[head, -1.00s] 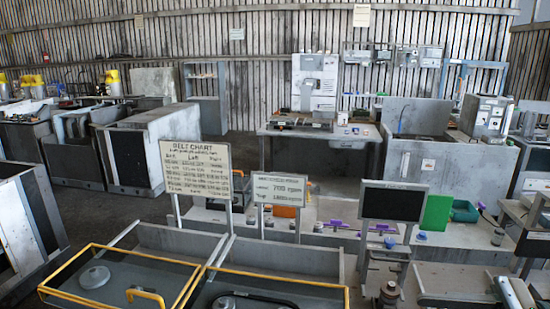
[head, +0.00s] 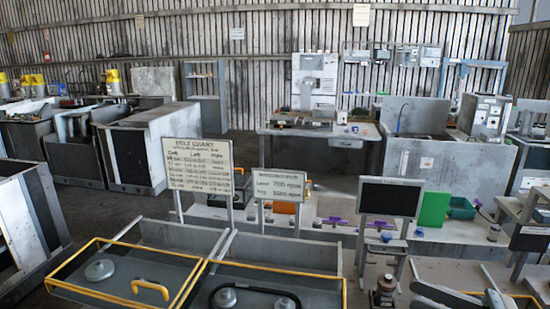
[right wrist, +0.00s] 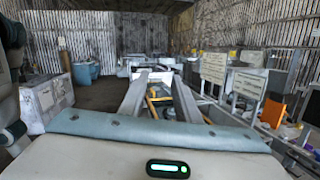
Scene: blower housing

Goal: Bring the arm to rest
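My right gripper (head: 447,275) is at the bottom right of the head view, its grey fingers spread apart with nothing between them. In the right wrist view, the two long grey fingers (right wrist: 161,82) reach forward with a clear gap, and no held object shows. The gripper body with a small green light fills the bottom of that view. My left gripper is not in the head view.
Yellow-rimmed trays (head: 125,300) lie at the lower left of the head view. A belt chart sign (head: 198,165), a smaller sign (head: 278,186) and a dark screen (head: 390,199) stand behind them. A green panel (head: 433,209) stands right of the screen.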

